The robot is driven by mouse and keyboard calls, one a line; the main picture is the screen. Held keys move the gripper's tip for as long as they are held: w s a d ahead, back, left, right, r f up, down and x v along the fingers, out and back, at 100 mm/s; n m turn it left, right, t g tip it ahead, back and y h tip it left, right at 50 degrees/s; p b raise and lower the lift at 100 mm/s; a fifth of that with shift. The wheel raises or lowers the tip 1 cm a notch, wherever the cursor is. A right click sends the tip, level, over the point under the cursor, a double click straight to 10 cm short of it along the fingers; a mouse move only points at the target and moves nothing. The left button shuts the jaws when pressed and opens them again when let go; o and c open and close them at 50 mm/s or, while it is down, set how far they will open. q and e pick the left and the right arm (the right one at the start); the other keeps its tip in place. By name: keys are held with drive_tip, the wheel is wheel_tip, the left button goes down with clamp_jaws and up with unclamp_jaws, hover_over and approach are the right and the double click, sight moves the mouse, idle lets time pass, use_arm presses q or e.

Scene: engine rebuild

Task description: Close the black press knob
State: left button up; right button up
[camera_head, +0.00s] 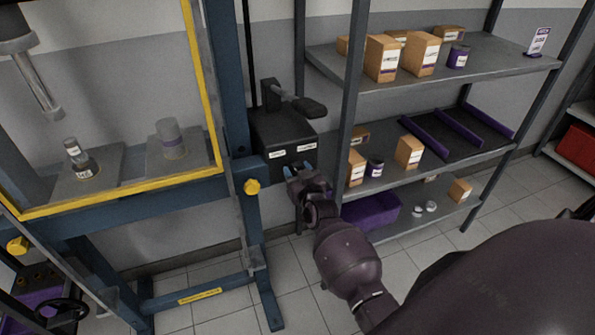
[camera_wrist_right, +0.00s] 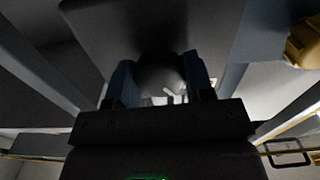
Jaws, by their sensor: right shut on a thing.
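My right gripper (camera_head: 299,170) reaches in from the lower right to the lower front of the black pump box (camera_head: 282,138) on the press frame. In the right wrist view, its two blue fingers stand on either side of a dark round knob (camera_wrist_right: 160,75) just under the box. The gripper is shut on this knob. In the head view the knob is hidden behind the fingers. The box carries two small white labels and a black lever (camera_head: 293,99) on top. My left gripper is not in view.
The blue press frame (camera_head: 228,85) with a yellow-edged guard stands at left, with a yellow knob (camera_head: 251,187) close to the gripper. A shelf rack (camera_head: 430,75) with boxes and cans stands just right of the pump box. A purple bin (camera_head: 370,211) sits on its lowest shelf.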

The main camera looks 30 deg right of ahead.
drive_tip(key=m+p, duration=0.1)
drive_tip(key=m, duration=0.2)
drive_tip(key=shift+r, duration=0.1)
drive_tip(key=m, duration=0.2)
drive_tip(key=shift+m, duration=0.4)
drive_tip(key=m+p, duration=0.1)
drive_tip(key=m, duration=0.2)
drive_tip(key=shift+m, duration=0.3)
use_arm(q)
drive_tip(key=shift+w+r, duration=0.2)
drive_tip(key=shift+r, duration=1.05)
use_arm(e)
drive_tip(key=shift+m, duration=1.6)
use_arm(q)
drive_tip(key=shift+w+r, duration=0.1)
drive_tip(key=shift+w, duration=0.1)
use_arm(e)
drive_tip(key=shift+m, duration=0.3)
drive_tip(key=o, duration=0.9)
drive_tip(key=shift+a, duration=0.1)
